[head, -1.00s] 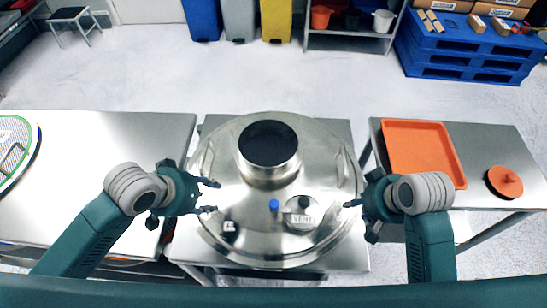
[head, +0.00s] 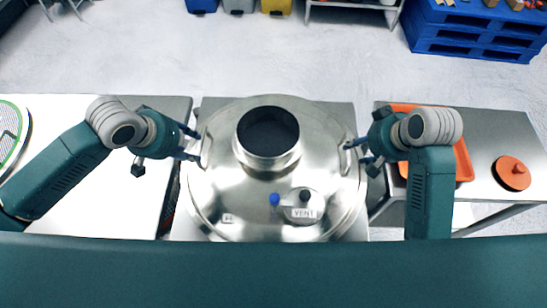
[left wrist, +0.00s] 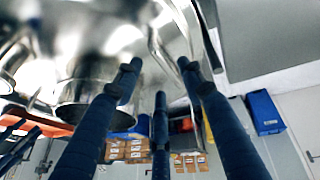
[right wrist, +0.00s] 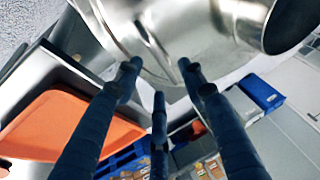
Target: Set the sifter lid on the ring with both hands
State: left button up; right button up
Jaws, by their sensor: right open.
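The sifter lid (head: 310,130) is a large shiny metal dome with a wide dark-mouthed spout (head: 268,138), a blue knob and a part marked VENT. It lies level in the middle. My left gripper (head: 197,146) is at its left side handle. The left wrist view shows the fingers spread apart, with the handle (left wrist: 160,42) close to their tips. My right gripper (head: 352,152) is open at the right side handle, and the right wrist view shows that handle (right wrist: 158,48) just past the fingertips. The ring cannot be made out; what lies under the lid is hidden.
A steel table (head: 75,190) on the left holds a green-meshed round screen (head: 12,135). A table on the right holds an orange tray (head: 463,160), partly behind my right arm, and an orange disc with a knob (head: 513,173). A blue pallet (head: 470,40) stands behind.

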aim_at(201, 148)
pick_arm(q)
jog(key=x, duration=0.7)
jog(key=shift+s+f, duration=0.1)
pick_arm(e)
jog(key=x, duration=0.7)
jog(key=shift+f, duration=0.1)
jog(key=shift+s, duration=0.1)
pick_arm(q)
grip_shut()
pick_arm(e)
grip_shut()
pick_arm(q)
jog(key=shift+w+r, duration=0.3)
pick_arm(e)
jog(key=shift+w+r, duration=0.3)
